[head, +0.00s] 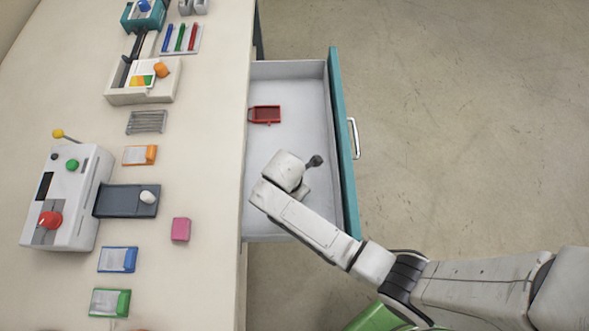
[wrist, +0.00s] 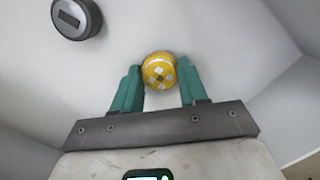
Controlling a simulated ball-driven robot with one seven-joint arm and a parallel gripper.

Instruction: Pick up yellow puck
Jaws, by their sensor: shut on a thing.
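A dark round object (wrist: 77,18) lies near the gripper in the wrist view. A red tray-like piece (head: 265,115) lies farther back in the drawer. The teal drawer front (head: 343,140) stands right of my arm's end. The bench at left holds a white machine (head: 75,195) and a pink block (head: 180,229).

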